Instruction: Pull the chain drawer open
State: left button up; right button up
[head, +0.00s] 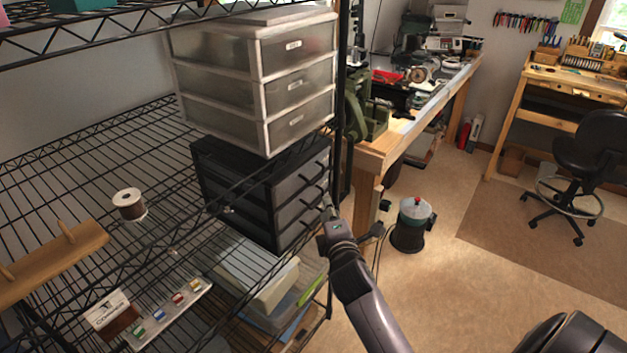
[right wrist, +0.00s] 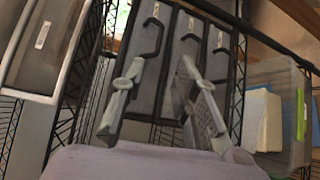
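A dark drawer unit (head: 235,195) stands on the wire shelf below a white drawer unit. It has three grey-fronted drawers with black handles, and all look shut. I cannot read which label says chain. In the right wrist view, turned sideways, the top drawer (right wrist: 148,85), middle drawer (right wrist: 182,50) and bottom drawer (right wrist: 215,65) run left to right. My right gripper (head: 327,208) is in front of the drawer fronts. In the wrist view its fingers (right wrist: 162,66) are apart and empty, with the top drawer's handle (right wrist: 153,40) beyond the gap. My left gripper is out of view.
The white drawer unit (head: 220,88) sits directly above. Wire shelving, with a black post (head: 341,70), surrounds the units. Plastic bins (head: 255,275) lie below. Open floor (head: 470,290) lies in front.

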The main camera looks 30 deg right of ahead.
aim_at(318, 180)
jog(key=p+x, duration=0.1)
jog(key=x, duration=1.3)
jog(key=shift+w, duration=0.25)
jog(key=shift+a+f, duration=0.1)
grip_shut()
